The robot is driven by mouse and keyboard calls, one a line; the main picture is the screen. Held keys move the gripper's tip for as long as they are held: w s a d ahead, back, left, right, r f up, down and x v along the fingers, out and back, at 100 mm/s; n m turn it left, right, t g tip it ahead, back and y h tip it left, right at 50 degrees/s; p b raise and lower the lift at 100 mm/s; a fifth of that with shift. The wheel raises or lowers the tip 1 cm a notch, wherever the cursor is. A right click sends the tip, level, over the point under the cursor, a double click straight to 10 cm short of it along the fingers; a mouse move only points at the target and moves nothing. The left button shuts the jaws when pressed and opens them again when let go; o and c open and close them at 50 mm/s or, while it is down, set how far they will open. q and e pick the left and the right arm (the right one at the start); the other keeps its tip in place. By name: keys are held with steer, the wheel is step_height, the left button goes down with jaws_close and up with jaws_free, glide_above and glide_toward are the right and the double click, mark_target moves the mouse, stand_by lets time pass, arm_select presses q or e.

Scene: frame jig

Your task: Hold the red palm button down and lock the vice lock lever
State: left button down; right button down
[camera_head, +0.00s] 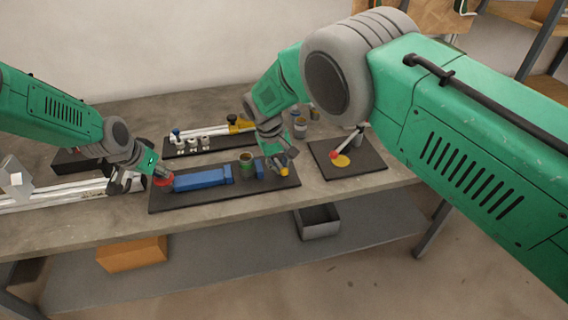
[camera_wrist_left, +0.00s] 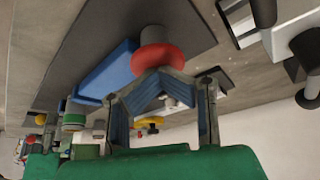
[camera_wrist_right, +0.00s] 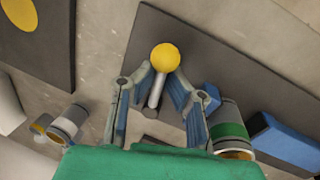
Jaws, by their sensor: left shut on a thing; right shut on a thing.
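The red palm button (camera_head: 163,181) is at the left end of a dark base plate (camera_head: 230,198), beside the blue vice body (camera_head: 200,179). My left gripper (camera_head: 153,174) is shut on the red button; in the left wrist view its fingertips meet at the button's rim (camera_wrist_left: 157,60). The vice lock lever (camera_head: 284,171), a grey rod with a yellow knob, is at the plate's right end. My right gripper (camera_head: 278,161) is shut on it; in the right wrist view the rod passes between the fingertips and the yellow knob (camera_wrist_right: 165,57) sticks out beyond them.
A second dark plate (camera_head: 372,163) to the right carries a red-knobbed lever (camera_head: 337,156) and a yellow disc (camera_head: 341,161). White rails (camera_head: 70,192) lie at left. A grey bin (camera_head: 320,222) is below the table's front edge.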

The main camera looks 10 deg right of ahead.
arm_select(q)
steer(key=shift+s+a+f, duration=0.2)
steer(key=shift+s+f, duration=0.05)
steer(key=shift+f, duration=0.05)
arm_select(e)
steer(key=shift+w+a+r+m, duration=0.15)
steer(key=shift+a+m, duration=0.15)
steer(key=shift+m, duration=0.6)
arm_select(q)
steer(key=shift+d, duration=0.1)
arm_select(e)
steer(key=c, duration=1.6)
jaws_free()
steer(key=shift+a, duration=0.1)
steer(key=shift+c, duration=0.2)
arm_select(q)
steer(key=shift+s+r, duration=0.1)
steer(key=shift+s, duration=0.05)
arm_select(e)
steer(key=shift+s, duration=0.25)
steer(key=shift+a, duration=0.1)
step_height(320, 180, up, 12)
steer(key=a, duration=0.2)
steer(key=shift+a, duration=0.2)
arm_select(q)
steer(key=shift+r, duration=0.15)
